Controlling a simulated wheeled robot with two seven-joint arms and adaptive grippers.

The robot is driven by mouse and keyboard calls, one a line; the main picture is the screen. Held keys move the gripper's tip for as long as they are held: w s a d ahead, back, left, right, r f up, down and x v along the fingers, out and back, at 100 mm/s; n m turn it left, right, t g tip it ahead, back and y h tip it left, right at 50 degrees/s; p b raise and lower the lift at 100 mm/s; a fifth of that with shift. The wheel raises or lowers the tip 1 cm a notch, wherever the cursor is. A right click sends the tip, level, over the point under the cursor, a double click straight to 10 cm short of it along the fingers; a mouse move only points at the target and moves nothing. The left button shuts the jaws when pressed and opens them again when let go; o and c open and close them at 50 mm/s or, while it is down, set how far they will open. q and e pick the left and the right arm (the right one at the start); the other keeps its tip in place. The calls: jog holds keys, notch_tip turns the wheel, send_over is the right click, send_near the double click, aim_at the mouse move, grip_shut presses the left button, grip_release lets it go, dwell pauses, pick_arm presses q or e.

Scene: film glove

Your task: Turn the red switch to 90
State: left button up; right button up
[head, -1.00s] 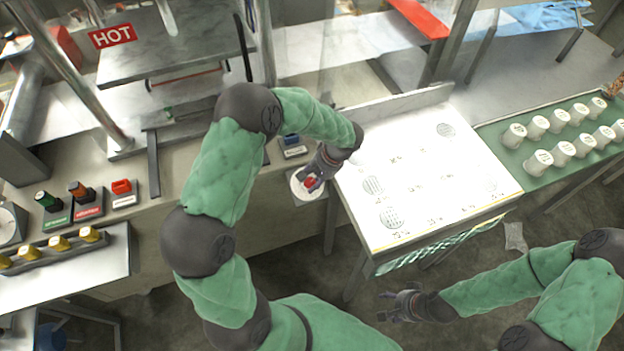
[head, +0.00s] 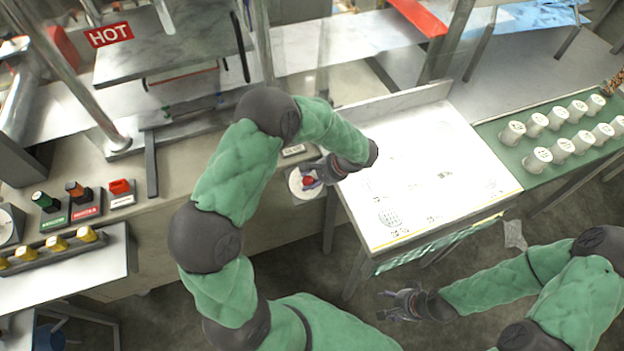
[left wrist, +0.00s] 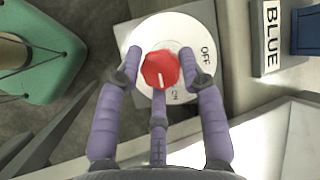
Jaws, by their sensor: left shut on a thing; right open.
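The red switch (head: 308,181) is a red knob on a round white dial (head: 294,190) at the bench's front edge. In the left wrist view, the red knob (left wrist: 160,70) shows a white pointer mark on its lower side. The dial (left wrist: 196,34) reads OFF at its right and ON below the knob. My left gripper (head: 312,176) is shut on the knob; its fingers (left wrist: 160,68) stand on both sides of it and a third lies below. No 90 mark is readable. My right gripper (head: 392,306) is open and empty above the floor at the lower right.
A white table (head: 420,170) with printed marks stands right of the dial. A green tray (head: 490,135) of white cups is further right. A label reading BLUE (left wrist: 270,35) and a blue block (left wrist: 307,30) sit near the dial. Coloured switches (head: 82,200) stand at left.

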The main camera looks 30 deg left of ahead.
pick_arm(q)
jog(key=shift+s+a+f, duration=0.1)
jog(key=shift+s, duration=0.25)
jog(key=o, duration=1.1)
jog(key=shift+a, duration=0.15)
jog(key=shift+w+d+r, duration=0.25)
jog(key=shift+d+r, duration=0.05)
jog(key=shift+r, duration=0.1)
jog(key=v, duration=1.1)
jog(key=shift+s, duration=0.1)
